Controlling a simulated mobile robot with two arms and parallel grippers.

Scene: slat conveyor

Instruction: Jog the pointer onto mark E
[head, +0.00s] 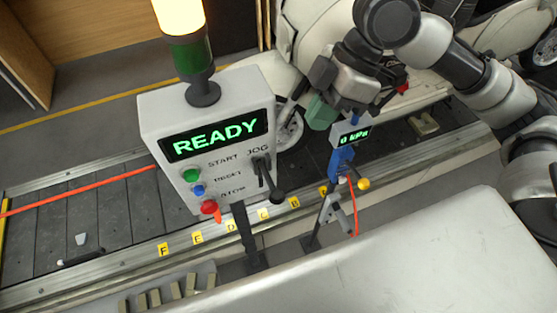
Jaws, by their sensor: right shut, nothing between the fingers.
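The grey control box (160,130) stands over the near rail with a lit green READY display (214,136). The black JOG lever (268,180) is on its right side, beside green, blue and red buttons. Yellow letter plates run along the rail. The mark E plate (197,238) lies between F (163,249) and D (231,225). A small orange tip (217,216), which looks like the pointer, shows just below the red button, between E and D; the box hides its upper part. My right gripper (318,114) is shut and empty, up and right of the lever, apart from it. My left gripper is out of view.
A gauge reading 0 kPa (351,134) on a blue fitting with a yellow knob (363,184) stands right of the box, below my right gripper. A signal tower (188,55) tops the box. A pale vehicle body (440,75) lies behind. The slats (110,195) at left are mostly clear.

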